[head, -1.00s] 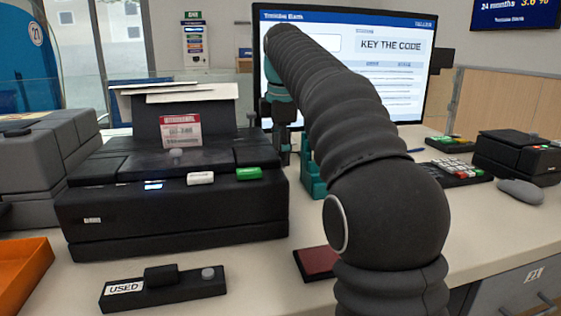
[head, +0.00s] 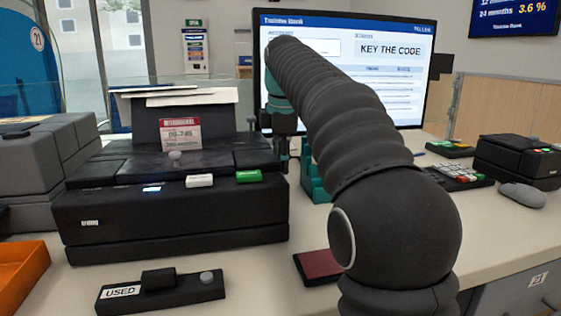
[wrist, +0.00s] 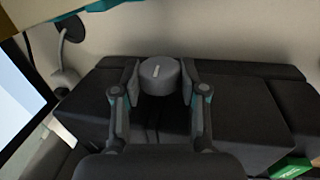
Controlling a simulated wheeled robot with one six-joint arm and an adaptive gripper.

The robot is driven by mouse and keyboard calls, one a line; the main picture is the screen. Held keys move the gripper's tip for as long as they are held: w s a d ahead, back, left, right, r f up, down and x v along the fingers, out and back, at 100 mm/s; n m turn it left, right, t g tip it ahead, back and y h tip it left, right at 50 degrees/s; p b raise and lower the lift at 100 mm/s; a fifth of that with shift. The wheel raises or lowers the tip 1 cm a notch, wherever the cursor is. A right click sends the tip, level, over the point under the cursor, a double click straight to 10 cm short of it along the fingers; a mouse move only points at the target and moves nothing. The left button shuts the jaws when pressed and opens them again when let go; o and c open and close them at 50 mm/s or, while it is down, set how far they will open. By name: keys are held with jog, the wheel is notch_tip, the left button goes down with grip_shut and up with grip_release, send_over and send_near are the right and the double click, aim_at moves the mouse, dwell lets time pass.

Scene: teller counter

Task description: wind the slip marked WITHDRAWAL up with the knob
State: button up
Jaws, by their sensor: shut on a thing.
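The slip marked WITHDRAWAL (head: 180,134), white with a red header, stands upright from the top of the black printer (head: 170,215) in the head view. The round grey knob (wrist: 158,75) with a pale line mark shows in the wrist view, at the printer's side. My gripper (wrist: 160,82) has its two fingers on either side of the knob and is shut on it. In the head view my arm hides the knob, and only part of my gripper shows behind the printer's right end. The pale mark on the knob points nearly straight up in the wrist view.
A monitor (head: 400,80) reading KEY THE CODE stands behind my arm. A keypad (head: 460,176) and mouse (head: 522,195) are at right.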

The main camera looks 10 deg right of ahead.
jog(key=t+b, duration=0.2)
jog(key=b, duration=0.1)
jog(key=f+t+b, duration=0.1)
jog(key=b, duration=0.1)
jog(key=shift+s, duration=0.25)
jog(key=shift+r+t+b, duration=0.3)
jog(key=shift+t+b, duration=0.4)
jog(key=shift+b, duration=0.1)
jog(key=o, duration=1.1)
jog(key=shift+o, duration=0.2)
jog(key=shift+r, duration=0.1)
jog(key=v, duration=1.2)
